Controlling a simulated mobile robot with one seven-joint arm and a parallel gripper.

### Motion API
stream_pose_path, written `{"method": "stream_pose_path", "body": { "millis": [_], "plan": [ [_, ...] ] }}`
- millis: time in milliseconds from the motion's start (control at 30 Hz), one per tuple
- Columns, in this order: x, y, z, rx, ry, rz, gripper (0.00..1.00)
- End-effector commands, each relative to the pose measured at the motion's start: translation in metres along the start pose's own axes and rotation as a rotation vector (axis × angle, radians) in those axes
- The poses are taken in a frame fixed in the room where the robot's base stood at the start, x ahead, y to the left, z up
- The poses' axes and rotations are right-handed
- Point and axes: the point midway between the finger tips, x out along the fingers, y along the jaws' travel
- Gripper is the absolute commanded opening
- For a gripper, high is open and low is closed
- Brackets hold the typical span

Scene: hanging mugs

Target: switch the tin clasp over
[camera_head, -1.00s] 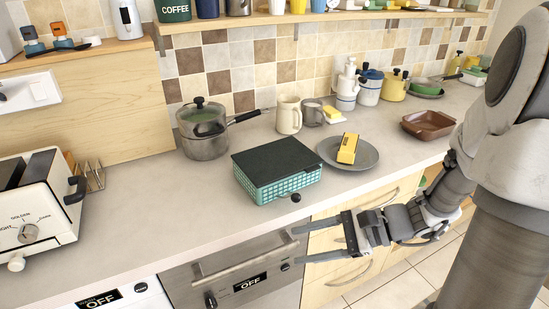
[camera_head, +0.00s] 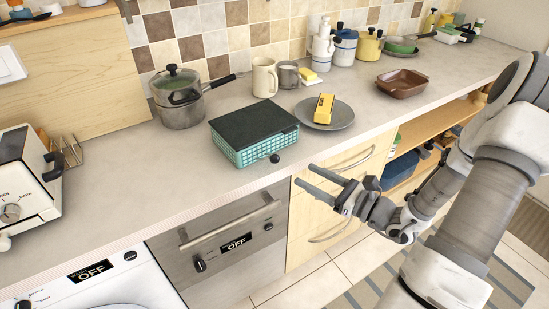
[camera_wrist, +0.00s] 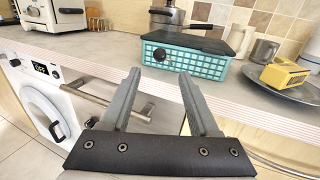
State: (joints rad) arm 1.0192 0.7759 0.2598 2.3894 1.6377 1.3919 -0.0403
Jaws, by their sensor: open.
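A teal checkered tin (camera_head: 262,145) with a dark flat lid (camera_head: 253,122) sits on the counter near its front edge. Its clasp, a small black knob (camera_head: 275,158), is on the front face. The tin (camera_wrist: 195,62) and the black knob (camera_wrist: 160,55) also show in the wrist view, ahead of the fingers. The lid looks shut. My gripper (camera_head: 312,178) is open and empty, in front of the counter edge, to the right of the knob and apart from the tin. The fingers (camera_wrist: 158,92) point toward the counter in the wrist view.
A grey plate (camera_head: 340,117) with a yellow block (camera_head: 323,108) lies right of the tin. A pot (camera_head: 178,97) stands behind left, with a cream mug (camera_head: 264,77) behind. An oven handle (camera_head: 230,224) juts out below the counter.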

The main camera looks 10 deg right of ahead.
Motion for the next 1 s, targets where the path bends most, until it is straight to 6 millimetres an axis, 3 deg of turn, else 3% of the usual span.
{"method": "stream_pose_path", "body": {
  "millis": [300,500,700,967,1000],
  "plan": [
    [0.071,0.001,0.000,0.000,0.000,0.005,0.61],
    [0.101,0.000,-0.001,0.000,0.000,0.002,0.61],
    [0.114,0.000,0.000,0.000,0.001,0.001,0.61],
    [0.115,0.000,0.000,0.000,0.001,0.001,0.61],
    [0.115,0.000,0.000,0.000,0.001,0.001,0.56]
  ]
}}
